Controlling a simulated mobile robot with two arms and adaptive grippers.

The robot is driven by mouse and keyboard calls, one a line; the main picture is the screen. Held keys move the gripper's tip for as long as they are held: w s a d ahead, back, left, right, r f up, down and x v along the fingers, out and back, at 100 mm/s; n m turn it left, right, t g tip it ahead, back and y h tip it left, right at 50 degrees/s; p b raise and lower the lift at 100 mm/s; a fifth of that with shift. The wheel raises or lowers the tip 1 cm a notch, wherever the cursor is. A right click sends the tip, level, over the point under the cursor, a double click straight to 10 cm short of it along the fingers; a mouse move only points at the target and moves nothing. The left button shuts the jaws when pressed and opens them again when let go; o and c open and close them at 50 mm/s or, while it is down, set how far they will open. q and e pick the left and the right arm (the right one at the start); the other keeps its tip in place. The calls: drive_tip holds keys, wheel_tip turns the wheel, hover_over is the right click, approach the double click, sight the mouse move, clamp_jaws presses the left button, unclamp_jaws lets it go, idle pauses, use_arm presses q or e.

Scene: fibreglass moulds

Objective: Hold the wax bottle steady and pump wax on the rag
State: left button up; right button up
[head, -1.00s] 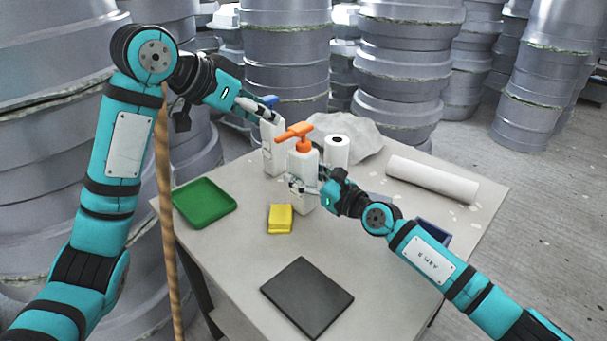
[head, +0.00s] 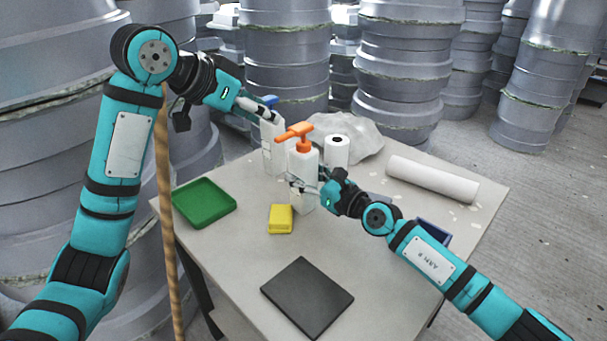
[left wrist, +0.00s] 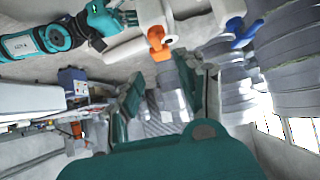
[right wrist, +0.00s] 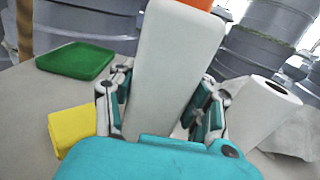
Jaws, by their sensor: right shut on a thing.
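The white bottle with an orange pump head (head: 304,163) stands upright on the table. The right gripper (head: 308,188) is shut around its body from the right; the bottle fills the space between the fingers in the right wrist view (right wrist: 172,70). The left gripper (head: 262,108) hangs behind and left of the orange pump, near a second white bottle with a blue top (head: 272,150). The orange pump (left wrist: 158,42) and the blue top (left wrist: 243,34) also show in the left wrist view. A small yellow block, perhaps the folded rag (head: 280,219), lies in front of the orange-pump bottle.
A green tray (head: 204,203) lies left on the table and a dark flat pad (head: 307,297) in front. A white roll (head: 432,180), an upright roll (head: 337,150) and crumpled grey cloth (head: 362,137) lie behind. A blue container (head: 433,231) is at the right edge.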

use_arm(q)
drive_tip(key=shift+c, duration=0.3)
drive_tip(key=shift+d, duration=0.1)
drive_tip(key=shift+c, duration=1.1)
drive_tip(key=w+d+n+y, duration=0.1)
drive_tip(key=d, duration=0.1)
drive_tip(key=w+d+r+n+y, duration=0.1)
drive_tip(key=w+d, duration=0.1)
drive_tip(key=w+d+r+n+g+y, duration=0.1)
drive_tip(key=d, duration=0.2)
drive_tip(key=shift+w+d+r, duration=0.1)
drive_tip(key=shift+w, duration=0.2)
clamp_jaws()
drive_tip(key=w+n+y, duration=0.1)
drive_tip(key=w+r+n+y, duration=0.1)
drive_tip(key=n, duration=0.1)
drive_tip(key=shift+w+r+y, duration=0.2)
drive_tip(key=shift+w+y, duration=0.05)
drive_tip(key=shift+y, duration=0.05)
drive_tip(key=shift+d+f, duration=0.1)
drive_tip(key=shift+f, duration=2.7)
